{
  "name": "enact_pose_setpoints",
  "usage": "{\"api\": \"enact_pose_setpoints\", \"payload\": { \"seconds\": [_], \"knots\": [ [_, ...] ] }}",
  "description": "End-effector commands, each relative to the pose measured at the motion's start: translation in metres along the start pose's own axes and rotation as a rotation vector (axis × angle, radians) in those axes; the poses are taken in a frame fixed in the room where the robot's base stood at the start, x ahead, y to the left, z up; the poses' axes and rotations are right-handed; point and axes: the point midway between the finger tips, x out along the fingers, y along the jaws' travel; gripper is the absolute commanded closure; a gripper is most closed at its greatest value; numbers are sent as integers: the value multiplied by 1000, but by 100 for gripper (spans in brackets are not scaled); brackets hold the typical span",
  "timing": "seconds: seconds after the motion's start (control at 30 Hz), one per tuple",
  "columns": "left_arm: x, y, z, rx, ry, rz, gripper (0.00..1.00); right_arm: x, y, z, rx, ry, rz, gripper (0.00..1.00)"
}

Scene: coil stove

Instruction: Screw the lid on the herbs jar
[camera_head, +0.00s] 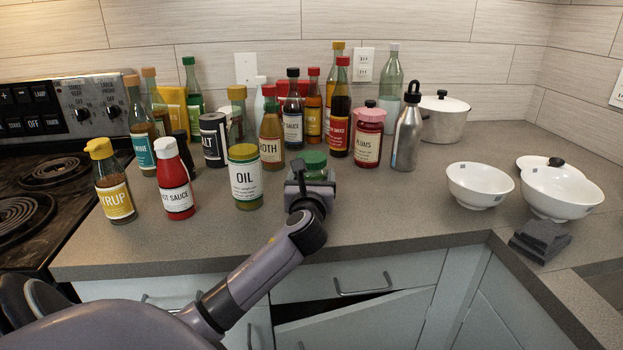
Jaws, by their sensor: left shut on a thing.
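A small jar with a green lid (314,160) stands near the front middle of the counter, mostly hidden behind my left gripper (311,186). Its label does not show, so I cannot read whether it is the herbs jar. My left gripper is at the jar, its fingers mostly hidden, and it is shut on what appears to be this jar. I cannot tell whether the grip is on lid or body. The lid sits at the jar's top; how tightly it sits cannot be seen. My right gripper is not in view.
Hot sauce (174,180), syrup (113,188) and several bottles crowd left and behind. A plums jar (368,138) and steel bottle (407,132) stand behind right. White bowls (480,186) are at right. Counter between is clear.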

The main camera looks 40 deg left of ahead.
Motion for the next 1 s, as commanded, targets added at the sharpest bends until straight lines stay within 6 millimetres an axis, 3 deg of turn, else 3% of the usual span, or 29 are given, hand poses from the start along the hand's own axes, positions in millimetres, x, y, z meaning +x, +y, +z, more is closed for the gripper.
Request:
{"api": "enact_pose_setpoints", "payload": {
  "seconds": [0.1,0.13,0.2,0.57,0.77,1.0],
  "knots": [
    [0,0,-2,0,-2,0,100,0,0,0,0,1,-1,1],
    [0,0,-3,0,1,0,15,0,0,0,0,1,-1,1],
    [0,0,-3,0,1,0,0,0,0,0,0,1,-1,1],
    [-5,0,0,1,0,-2,0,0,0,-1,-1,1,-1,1],
    [-34,-1,0,0,2,-3,0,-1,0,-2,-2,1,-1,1],
    [-81,-1,-1,0,2,-4,0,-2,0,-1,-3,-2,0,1]
  ]
}}
